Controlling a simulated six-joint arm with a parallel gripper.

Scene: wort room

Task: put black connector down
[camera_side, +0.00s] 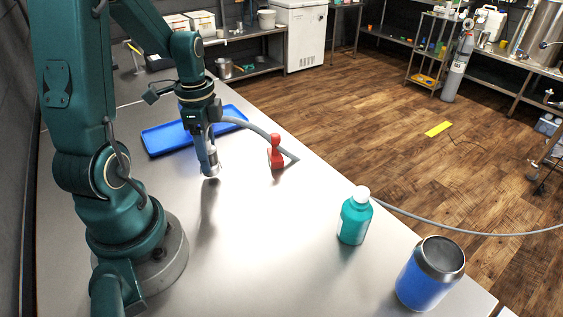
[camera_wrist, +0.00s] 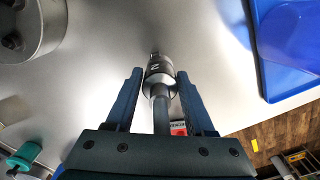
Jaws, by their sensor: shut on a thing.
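My gripper (camera_side: 208,158) points down over the steel table (camera_side: 255,215). In the wrist view its two blue fingers (camera_wrist: 159,78) stand on either side of the black connector (camera_wrist: 160,70), which looks dark grey and metallic with a light mark. The gripper is shut on it. A grey hose (camera_side: 250,126) runs from the connector and passes back between the fingers. In the side view the connector's lower end shows just under the fingers, close above the table with a dark shadow below. Whether it touches the table is hard to tell.
A blue tray (camera_side: 165,140) lies behind my gripper. A red object (camera_side: 275,154) stands to the right, by the hose. A teal bottle with white cap (camera_side: 354,218) and a blue can (camera_side: 428,276) stand near the front right edge. The table's middle is clear.

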